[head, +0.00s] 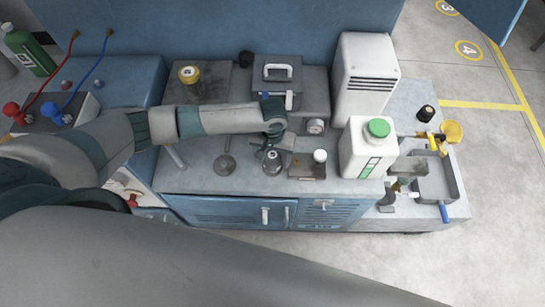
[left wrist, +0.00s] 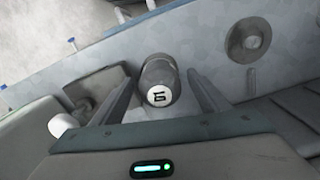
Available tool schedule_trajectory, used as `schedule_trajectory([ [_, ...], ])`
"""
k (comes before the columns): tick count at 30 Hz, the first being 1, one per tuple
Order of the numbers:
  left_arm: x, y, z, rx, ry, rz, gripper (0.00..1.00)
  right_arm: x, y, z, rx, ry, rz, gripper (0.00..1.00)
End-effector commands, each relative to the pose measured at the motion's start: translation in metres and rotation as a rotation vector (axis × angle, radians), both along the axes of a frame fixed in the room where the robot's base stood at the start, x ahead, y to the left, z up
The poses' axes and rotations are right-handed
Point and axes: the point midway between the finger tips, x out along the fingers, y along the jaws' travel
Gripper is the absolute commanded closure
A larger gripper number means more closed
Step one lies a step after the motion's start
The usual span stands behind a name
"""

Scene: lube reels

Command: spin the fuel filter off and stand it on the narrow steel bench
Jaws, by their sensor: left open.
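A dark grey cylinder with a pale round end marked in black (left wrist: 160,94) lies between the spread fingers of my left gripper (left wrist: 160,82) in the left wrist view, with gaps on both sides. It is likely the fuel filter. In the head view my left gripper (head: 279,142) is open over the grey counter (head: 210,183), just above a small dark round thing (head: 271,161) that seems to be the same cylinder. The gripper hides part of it. I cannot tell which surface is the narrow steel bench. My right gripper is not in view.
A white jug with a green cap (head: 366,150) and a small plate with a white-topped thing (head: 306,166) stand to the right. A round disc with a post (head: 224,165) is to the left. A grey toolbox (head: 279,78) and a white louvred housing (head: 366,75) are behind.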

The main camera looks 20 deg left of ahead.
Motion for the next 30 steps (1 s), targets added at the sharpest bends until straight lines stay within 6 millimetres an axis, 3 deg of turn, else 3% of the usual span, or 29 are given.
schedule_trajectory([
  [1,0.0,0.0,0.0,0.0,0.0,0.0,0.38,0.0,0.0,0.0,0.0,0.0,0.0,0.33],
  [6,0.0,0.0,0.0,0.0,0.0,0.0,0.79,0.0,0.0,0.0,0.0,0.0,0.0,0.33],
  [7,0.0,0.0,0.0,0.0,0.001,0.0,0.81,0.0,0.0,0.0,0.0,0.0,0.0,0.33],
  [14,-0.001,-0.001,0.002,0.0,0.002,0.03,0.81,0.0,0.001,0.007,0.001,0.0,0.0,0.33],
  [23,-0.002,-0.001,0.004,0.0,0.004,0.198,0.81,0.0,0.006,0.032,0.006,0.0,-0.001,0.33],
  [30,0.0,0.0,0.002,0.0,0.0,0.208,0.81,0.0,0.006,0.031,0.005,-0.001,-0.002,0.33],
])
